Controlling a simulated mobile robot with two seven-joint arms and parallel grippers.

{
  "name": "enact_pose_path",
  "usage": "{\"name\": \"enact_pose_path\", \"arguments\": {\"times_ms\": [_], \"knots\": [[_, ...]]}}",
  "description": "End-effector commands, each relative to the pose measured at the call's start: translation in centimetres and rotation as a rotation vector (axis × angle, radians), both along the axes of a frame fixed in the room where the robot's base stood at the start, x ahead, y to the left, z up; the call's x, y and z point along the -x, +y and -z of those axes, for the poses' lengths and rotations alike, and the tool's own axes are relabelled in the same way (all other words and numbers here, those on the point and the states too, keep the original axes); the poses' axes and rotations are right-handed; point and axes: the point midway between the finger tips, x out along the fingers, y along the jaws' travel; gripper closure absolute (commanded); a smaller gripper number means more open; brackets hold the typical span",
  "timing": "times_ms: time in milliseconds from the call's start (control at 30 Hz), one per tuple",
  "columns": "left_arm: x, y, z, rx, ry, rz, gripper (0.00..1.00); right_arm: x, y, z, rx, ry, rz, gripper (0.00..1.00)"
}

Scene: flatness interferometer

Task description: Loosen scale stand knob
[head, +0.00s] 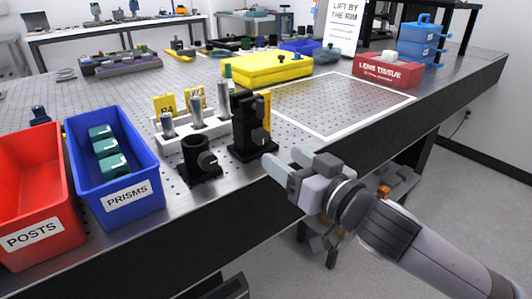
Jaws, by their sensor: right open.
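A black upright stand with a yellow strip (250,122), which looks like the scale stand, stands near the front edge of the perforated metal table. Dark knobs (258,137) show on its side facing right. My right gripper (284,165) comes in from the lower right. It is open and empty, with its two fingers pointing left, a little right of and below the stand and apart from it in the picture. A black post holder (195,153) with a side knob (207,160) stands left of the stand. My left gripper is not in view.
A white rack with posts (215,130) is behind the holder. A blue prisms bin (140,208) and red posts bin (40,235) stand left. A yellow case (265,70) is behind. The white-outlined area (345,105) to the right is clear.

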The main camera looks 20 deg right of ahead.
Motion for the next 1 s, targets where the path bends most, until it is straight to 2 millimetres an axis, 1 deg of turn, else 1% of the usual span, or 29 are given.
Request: {"name": "enact_pose_path", "arguments": {"times_ms": [33,100,267,600,700,833,1000], "knots": [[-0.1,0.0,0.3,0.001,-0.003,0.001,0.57,0.0,0.0,-0.4,-0.003,-0.014,0.001,0.41],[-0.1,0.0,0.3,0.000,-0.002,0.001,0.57,0.0,0.0,-0.9,-0.010,-0.021,0.002,0.41],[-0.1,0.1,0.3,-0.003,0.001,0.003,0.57,-0.9,0.2,-1.2,-0.016,-0.023,0.003,0.41],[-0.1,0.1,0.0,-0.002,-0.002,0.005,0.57,-5.0,1.6,-1.2,-0.014,-0.024,0.002,0.41],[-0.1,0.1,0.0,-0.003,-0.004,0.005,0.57,-5.8,1.8,-1.2,-0.014,-0.024,0.002,0.41],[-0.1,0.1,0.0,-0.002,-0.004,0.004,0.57,-6.5,2.1,-1.2,-0.015,-0.024,0.001,0.41],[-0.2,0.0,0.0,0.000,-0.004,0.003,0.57,-6.7,2.2,-1.1,-0.014,-0.023,0.001,0.41]]}}
